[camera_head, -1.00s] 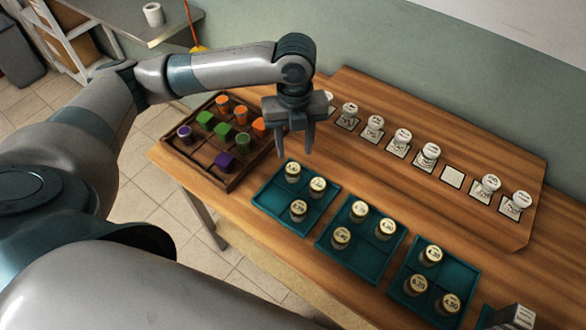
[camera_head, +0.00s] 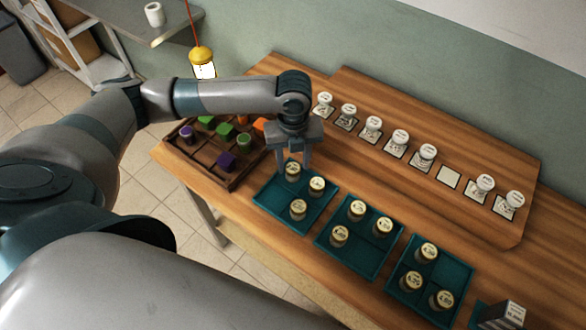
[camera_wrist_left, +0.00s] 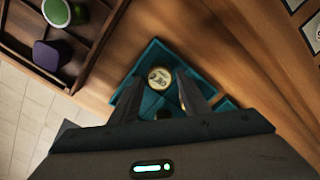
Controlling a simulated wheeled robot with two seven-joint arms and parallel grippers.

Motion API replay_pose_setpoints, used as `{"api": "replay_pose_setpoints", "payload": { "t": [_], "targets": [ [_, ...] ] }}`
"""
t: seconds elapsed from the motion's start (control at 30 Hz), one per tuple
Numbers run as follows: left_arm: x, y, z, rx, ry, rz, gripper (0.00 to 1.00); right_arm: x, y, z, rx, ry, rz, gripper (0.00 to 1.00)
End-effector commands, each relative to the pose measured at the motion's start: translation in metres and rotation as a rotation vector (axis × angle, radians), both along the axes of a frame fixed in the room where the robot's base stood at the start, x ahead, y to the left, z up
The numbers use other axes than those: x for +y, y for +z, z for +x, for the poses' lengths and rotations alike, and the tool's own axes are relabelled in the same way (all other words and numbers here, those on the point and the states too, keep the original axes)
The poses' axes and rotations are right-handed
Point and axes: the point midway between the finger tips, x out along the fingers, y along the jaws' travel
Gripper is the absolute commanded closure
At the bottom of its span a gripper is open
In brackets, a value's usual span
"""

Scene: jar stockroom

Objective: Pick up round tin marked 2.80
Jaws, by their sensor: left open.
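My left gripper (camera_head: 293,162) is open over the far corner of the left teal tray (camera_head: 267,203). A round gold-lidded tin (camera_head: 292,173) stands upright there, just below and between the fingers. It also shows in the left wrist view (camera_wrist_left: 160,77), between the fingertips; I cannot read its mark surely. Two more such tins, one on the right (camera_head: 317,185) and one nearer (camera_head: 298,209), share the tray. I cannot tell which tin reads 2.80. My right gripper is not in view.
A middle teal tray (camera_head: 352,260) and a right teal tray (camera_head: 452,270) hold similar tins. A brown compartment box (camera_head: 188,158) with coloured pieces stands left. White-lidded jars (camera_head: 400,138) line the raised board behind. A yellow lantern (camera_head: 202,62) hangs behind my arm.

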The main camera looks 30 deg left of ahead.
Motion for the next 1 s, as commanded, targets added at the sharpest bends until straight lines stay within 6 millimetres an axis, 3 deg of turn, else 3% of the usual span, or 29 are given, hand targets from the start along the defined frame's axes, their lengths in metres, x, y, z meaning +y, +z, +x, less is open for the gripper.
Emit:
{"api": "replay_pose_setpoints", "payload": {
  "t": [0.07, 0.3, 0.77, 0.9, 1.0],
  "targets": [
    [0.002, -0.007, -0.002, 0.004, 0.001, 0.002, 0.58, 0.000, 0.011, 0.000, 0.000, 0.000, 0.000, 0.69],
    [0.001, -0.030, -0.001, -0.001, -0.001, 0.001, 0.58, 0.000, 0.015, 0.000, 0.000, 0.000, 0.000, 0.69],
    [0.001, -0.031, 0.000, -0.001, -0.001, 0.000, 0.58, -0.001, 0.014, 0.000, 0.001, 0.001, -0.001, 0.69],
    [0.001, -0.031, 0.000, -0.001, -0.001, 0.000, 0.90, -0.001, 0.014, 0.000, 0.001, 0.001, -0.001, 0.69],
    [0.001, -0.030, 0.000, -0.001, -0.001, 0.000, 0.90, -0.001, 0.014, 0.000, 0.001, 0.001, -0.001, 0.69]
  ]
}}
